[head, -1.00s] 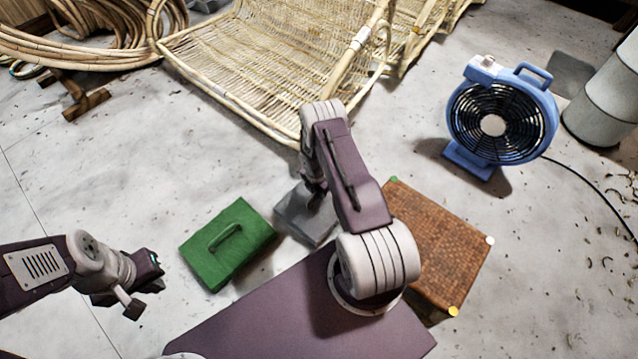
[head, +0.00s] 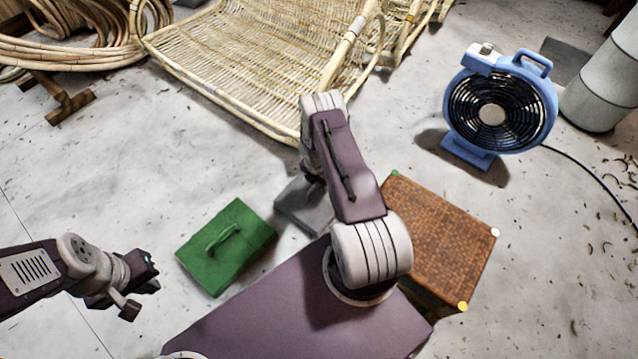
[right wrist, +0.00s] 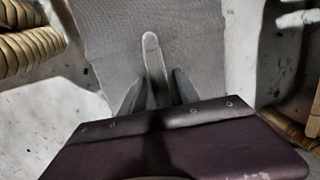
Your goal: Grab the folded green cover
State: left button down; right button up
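The green cover (head: 226,250) is a folded, block-like piece with a loop handle on top. It lies flat on the floor, left of centre in the head view. A similar grey piece (head: 300,206) lies to its right, partly hidden by my right arm. My right gripper (right wrist: 152,98) is down at the grey piece, away from the green cover. In the right wrist view its fingers stand on both sides of a pale strap (right wrist: 152,58) on grey cloth; whether they grip it is unclear. My left gripper (head: 143,285) is left of the green cover, apart from it.
A woven brown box (head: 440,235) stands right of my right arm. A blue fan (head: 500,110) with a cable stands beyond it. Rattan frames (head: 250,60) fill the back, with coiled rattan (head: 90,35) at back left. Floor between my left gripper and the green cover is clear.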

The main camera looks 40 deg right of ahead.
notch_tip(320, 180, up, 12)
jog(key=a+p, duration=0.1)
jog(key=p, duration=0.6)
jog(key=shift+a+r+p, duration=0.2)
jog(key=shift+a+p, duration=0.05)
jog(key=shift+p, duration=0.15)
